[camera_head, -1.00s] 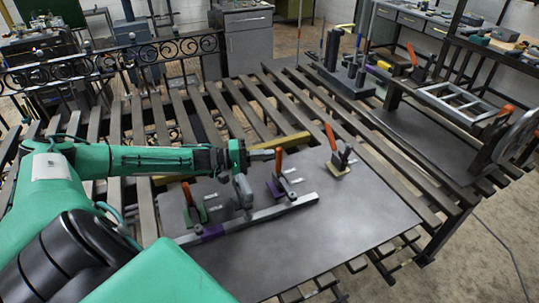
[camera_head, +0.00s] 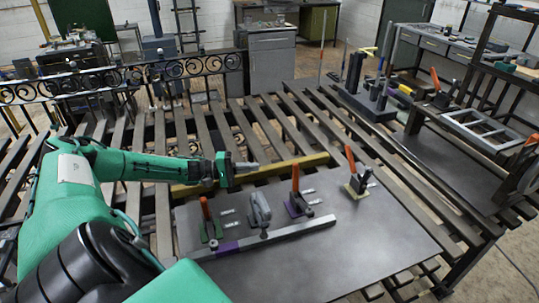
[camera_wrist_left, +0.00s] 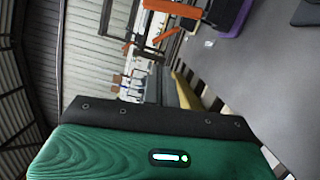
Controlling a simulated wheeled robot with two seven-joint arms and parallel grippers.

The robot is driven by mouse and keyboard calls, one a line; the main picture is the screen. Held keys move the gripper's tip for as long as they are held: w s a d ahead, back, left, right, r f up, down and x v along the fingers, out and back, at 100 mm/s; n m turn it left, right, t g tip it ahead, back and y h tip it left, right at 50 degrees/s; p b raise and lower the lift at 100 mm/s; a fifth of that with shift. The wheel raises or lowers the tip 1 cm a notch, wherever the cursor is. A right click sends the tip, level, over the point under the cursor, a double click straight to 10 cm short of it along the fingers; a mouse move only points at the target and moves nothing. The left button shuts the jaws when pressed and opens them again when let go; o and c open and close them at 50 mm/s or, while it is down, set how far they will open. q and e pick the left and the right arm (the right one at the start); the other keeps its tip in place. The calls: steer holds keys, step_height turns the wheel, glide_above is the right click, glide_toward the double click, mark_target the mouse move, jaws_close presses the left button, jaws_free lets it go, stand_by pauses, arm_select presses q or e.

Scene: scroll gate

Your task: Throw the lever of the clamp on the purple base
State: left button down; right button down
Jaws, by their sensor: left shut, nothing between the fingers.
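The clamp on the purple base (camera_head: 292,209) stands on the dark plate, with its orange lever (camera_head: 295,178) upright. Its front end is close to the grey bar (camera_head: 275,236); contact is unclear. My left gripper (camera_head: 255,167) is shut and empty, pointing right, left of the lever's upper end with a gap between. In the left wrist view, an orange lever (camera_wrist_left: 188,16) and purple base (camera_wrist_left: 234,20) show at the top; the fingertips are not clear there. My right gripper is not in view.
A green-base clamp (camera_head: 206,212) and a grey clamp (camera_head: 260,209) stand left of the purple one. A yellow-base clamp (camera_head: 356,188) with raised orange lever stands to the right. A yellow beam (camera_head: 290,169) lies behind. The plate's front right is clear.

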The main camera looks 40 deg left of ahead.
mark_target(296, 178)
arm_select(q)
steer(key=w+d+p, duration=0.5)
steer(key=d, duration=0.4)
steer(key=shift+d+r, duration=0.4)
steer(key=shift+r, duration=0.05)
steer(key=shift+w, duration=0.1)
